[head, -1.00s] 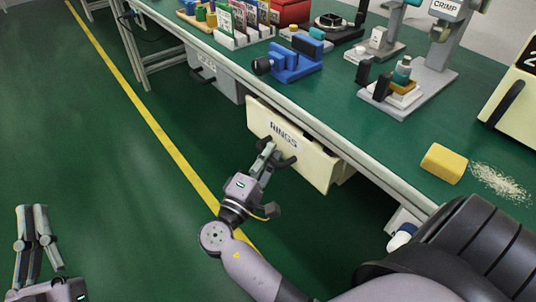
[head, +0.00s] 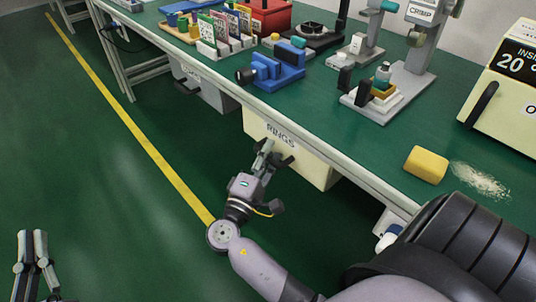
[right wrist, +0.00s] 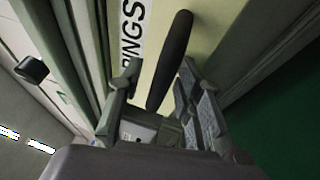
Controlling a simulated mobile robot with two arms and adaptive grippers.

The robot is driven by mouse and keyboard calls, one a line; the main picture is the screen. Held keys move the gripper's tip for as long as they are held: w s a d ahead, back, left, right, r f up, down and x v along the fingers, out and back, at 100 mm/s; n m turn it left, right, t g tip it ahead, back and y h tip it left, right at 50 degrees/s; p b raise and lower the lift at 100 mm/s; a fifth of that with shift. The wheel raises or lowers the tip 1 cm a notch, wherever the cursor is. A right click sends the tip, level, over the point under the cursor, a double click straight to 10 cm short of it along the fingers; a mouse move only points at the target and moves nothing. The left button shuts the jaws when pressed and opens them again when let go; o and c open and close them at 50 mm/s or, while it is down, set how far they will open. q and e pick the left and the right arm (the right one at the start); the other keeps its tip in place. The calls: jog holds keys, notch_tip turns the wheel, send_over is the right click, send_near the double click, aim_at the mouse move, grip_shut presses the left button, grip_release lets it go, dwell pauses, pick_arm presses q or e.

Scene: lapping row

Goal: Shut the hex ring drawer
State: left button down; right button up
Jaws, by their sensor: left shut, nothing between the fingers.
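The hex ring drawer (head: 311,165) has a cream front marked RINGS and sits under the bench edge. No gap shows above its front in the head view; I cannot tell whether it is fully flush. Its dark bar handle (right wrist: 170,60) shows in the right wrist view. My right gripper (head: 270,154) is at the drawer front. In the right wrist view its fingers (right wrist: 160,98) stand apart on either side of the handle, with gaps, so it is open and not clamped on it. My left gripper (head: 33,240) is shut and empty at the lower left, over the floor.
The green bench (head: 340,140) runs above the drawer. A grey drawer unit (head: 205,88) hangs further left. The floor left of the bench is clear.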

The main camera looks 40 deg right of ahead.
jog(key=v, duration=0.7)
jog(key=shift+a, duration=0.2)
jog(key=shift+s+f, duration=0.1)
dwell(0.3)
